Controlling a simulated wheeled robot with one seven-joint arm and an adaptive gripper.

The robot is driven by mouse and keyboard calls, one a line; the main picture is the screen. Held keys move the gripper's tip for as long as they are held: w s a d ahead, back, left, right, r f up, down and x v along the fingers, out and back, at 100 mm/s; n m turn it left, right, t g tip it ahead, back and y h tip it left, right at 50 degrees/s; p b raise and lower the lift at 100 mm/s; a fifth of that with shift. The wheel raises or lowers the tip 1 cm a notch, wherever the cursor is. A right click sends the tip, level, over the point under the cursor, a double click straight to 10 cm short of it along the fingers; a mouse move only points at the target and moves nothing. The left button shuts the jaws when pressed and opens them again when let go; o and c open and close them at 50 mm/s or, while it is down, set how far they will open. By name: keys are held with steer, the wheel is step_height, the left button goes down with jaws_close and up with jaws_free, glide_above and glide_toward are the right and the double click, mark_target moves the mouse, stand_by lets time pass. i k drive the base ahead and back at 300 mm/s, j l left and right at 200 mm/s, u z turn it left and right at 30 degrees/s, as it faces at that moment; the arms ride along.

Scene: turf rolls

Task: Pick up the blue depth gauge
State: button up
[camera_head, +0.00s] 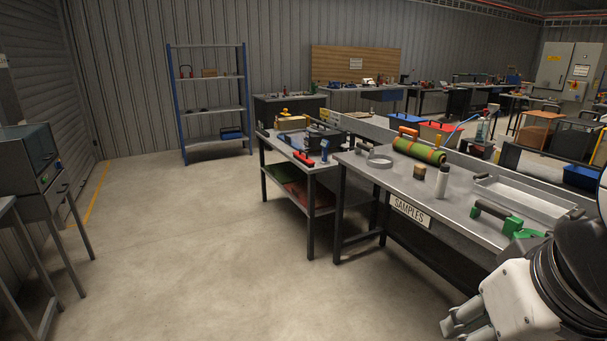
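A small upright blue object (325,149), which may be the blue depth gauge, stands at the front right of the farther grey workbench (310,168). It is too small to make out its details. My gripper (452,326) shows at the lower right edge, with pale finger parts pointing left. It is far from the blue object, low in front of the nearer bench. I cannot tell how far its fingers are apart, and part of it is cut off by the frame.
A blue shelf rack (213,111) stands behind. The floor (190,240) at left centre is clear.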

mark_target(324, 143)
steer(key=i, duration=2.05)
steer(key=i+z, duration=0.1)
steer(key=i, duration=0.75)
steer(key=i+j, duration=0.1)
steer(key=i, duration=0.7)
steer(key=i+j+z, duration=0.15)
steer(key=i, duration=0.7)
